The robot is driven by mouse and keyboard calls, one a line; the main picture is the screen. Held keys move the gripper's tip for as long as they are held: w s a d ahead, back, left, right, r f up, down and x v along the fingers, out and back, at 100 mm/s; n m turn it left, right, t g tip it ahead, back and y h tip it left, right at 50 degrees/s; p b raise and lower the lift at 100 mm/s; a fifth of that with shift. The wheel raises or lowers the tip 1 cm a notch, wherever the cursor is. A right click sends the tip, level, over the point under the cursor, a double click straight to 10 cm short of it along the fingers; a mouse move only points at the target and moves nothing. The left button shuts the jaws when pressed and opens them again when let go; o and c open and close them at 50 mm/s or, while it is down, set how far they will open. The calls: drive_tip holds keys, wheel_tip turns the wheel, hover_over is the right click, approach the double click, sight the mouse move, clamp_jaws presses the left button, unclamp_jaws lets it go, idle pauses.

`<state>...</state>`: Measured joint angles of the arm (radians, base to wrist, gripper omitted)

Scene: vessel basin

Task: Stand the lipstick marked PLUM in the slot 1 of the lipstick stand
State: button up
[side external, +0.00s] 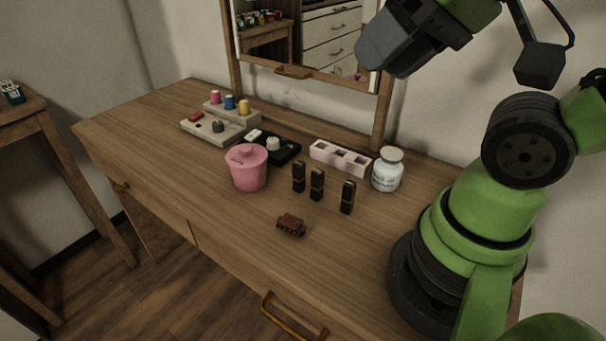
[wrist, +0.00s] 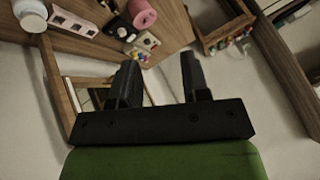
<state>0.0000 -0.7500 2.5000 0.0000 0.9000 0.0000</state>
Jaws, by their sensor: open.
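Three dark lipsticks stand upright on the wooden dresser in the side external view: a left one (side external: 299,177), a middle one (side external: 317,185) and a right one (side external: 348,198). Their markings are too small to read, so I cannot tell which is PLUM. The pale pink lipstick stand (side external: 341,158) is behind them, with several dark slots that look empty; the slot numbers are not readable. It also shows at the upper left of the wrist view (wrist: 72,23). My gripper (wrist: 160,66) is open and empty, raised high above the dresser, away from the lipsticks.
A white jar (side external: 387,170) stands right of the stand. A pink lidded pot (side external: 247,168) is left of the lipsticks. A brown hair clip (side external: 291,225) lies in front. A black tray (side external: 278,149), a spool rack (side external: 231,114) and a mirror (side external: 308,45) are behind.

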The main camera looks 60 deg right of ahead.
idle(0.4)
drive_tip(key=shift+o, duration=0.8)
